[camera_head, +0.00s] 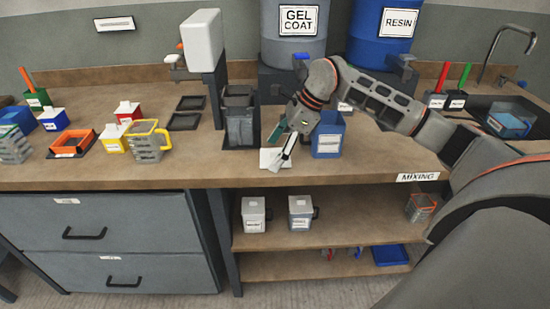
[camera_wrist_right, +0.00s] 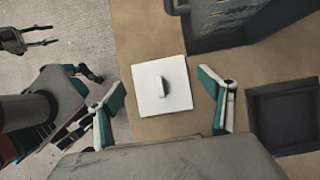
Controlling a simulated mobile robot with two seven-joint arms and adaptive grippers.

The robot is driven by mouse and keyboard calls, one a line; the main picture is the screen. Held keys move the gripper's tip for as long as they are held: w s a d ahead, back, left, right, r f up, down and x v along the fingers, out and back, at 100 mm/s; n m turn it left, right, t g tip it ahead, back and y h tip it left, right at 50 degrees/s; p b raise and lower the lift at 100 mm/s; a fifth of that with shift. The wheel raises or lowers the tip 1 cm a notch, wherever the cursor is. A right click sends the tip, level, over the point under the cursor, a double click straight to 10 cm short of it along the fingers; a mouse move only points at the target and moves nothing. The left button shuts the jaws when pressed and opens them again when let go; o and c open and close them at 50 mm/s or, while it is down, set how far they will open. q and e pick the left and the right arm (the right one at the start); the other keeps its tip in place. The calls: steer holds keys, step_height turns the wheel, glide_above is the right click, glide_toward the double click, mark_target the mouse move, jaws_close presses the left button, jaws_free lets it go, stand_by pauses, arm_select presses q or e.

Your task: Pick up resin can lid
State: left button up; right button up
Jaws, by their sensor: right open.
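The resin can lid is a flat white square plate with a raised grip, lying on the bench in the right wrist view (camera_wrist_right: 150,96). It also shows in the head view (camera_head: 268,159), partly behind my fingers. My right gripper (camera_head: 278,146) is open just above it. In the right wrist view the two teal-padded fingers (camera_wrist_right: 168,98) stand on either side of the lid, apart from it. A blue open-topped can (camera_head: 327,142) with a white label stands just right of the lid. My left gripper is not in the head view; pronged parts at the wrist view's left edge are unclear.
A dark grey bin (camera_head: 240,122) stands behind and left of the lid. Coloured labelled containers and a yellow-handled jug (camera_head: 147,142) stand farther left. Blue RESIN (camera_head: 378,50) and grey GEL COAT (camera_head: 292,48) drums stand behind. The bench's front edge is close to the lid.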

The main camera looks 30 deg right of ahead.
steer(key=c, duration=1)
steer(key=shift+r, duration=0.1)
